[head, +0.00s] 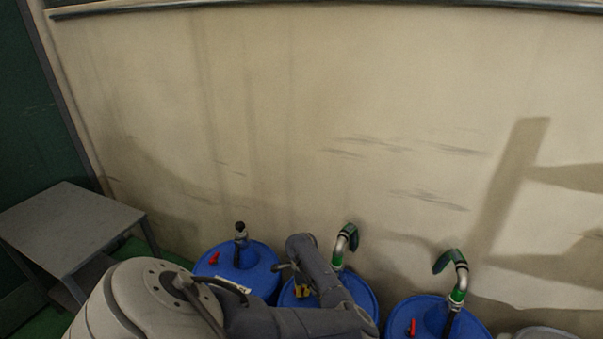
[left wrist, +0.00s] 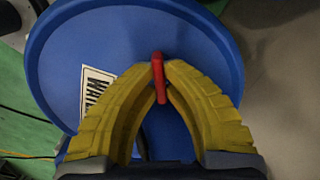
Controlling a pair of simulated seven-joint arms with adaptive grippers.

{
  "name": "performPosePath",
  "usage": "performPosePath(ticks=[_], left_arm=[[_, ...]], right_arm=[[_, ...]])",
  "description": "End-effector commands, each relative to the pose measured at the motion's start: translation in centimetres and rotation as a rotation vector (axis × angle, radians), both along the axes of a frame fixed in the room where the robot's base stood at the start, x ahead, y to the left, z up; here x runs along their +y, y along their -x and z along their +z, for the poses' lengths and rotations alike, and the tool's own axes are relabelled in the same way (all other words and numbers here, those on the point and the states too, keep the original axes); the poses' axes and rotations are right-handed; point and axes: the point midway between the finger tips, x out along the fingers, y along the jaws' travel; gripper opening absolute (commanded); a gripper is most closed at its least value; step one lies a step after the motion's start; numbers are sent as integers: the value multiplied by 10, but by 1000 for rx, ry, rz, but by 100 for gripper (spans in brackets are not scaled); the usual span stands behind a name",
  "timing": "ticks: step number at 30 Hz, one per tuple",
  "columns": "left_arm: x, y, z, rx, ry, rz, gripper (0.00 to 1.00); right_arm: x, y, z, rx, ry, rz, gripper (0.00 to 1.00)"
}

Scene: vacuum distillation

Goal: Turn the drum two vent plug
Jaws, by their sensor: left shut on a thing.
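Three blue drums stand in a row along the wall in the head view. The middle drum (head: 362,294) is partly covered by my left arm. My left gripper (head: 302,291) reaches down over its lid, with only a bit of the yellow fingers showing. In the left wrist view, the yellow fingers of my left gripper (left wrist: 160,72) are shut at their tips on a red vent plug (left wrist: 160,82). The blue lid (left wrist: 65,45) and part of a white label (left wrist: 95,95) lie below it. In the head view this plug is hidden. My right gripper is not in view.
The left drum (head: 262,258) and right drum (head: 402,312) each carry a red plug. Curved metal pipes (head: 345,240) with green fittings rise from the middle and right drums. A grey table (head: 65,215) stands at left. The wall (head: 250,110) is close behind.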

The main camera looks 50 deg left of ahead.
Motion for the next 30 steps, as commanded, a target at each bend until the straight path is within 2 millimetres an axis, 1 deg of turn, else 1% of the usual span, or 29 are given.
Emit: performPosePath(ticks=[10,11,16,17,25,28,30], left_arm=[[-1,0,-1,1,1,1,0],[-1,0,-1,1,1,1,12],[0,0,0,1,1,1,31],[0,0,0,1,1,1,33],[0,0,2,0,0,1,33],[1,-1,9,-1,-2,2,33],[0,-1,17,-2,-1,2,33]], right_arm=[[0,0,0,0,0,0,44],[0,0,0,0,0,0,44],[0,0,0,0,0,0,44],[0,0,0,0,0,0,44],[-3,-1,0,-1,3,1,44],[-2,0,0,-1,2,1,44],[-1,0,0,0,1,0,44]])
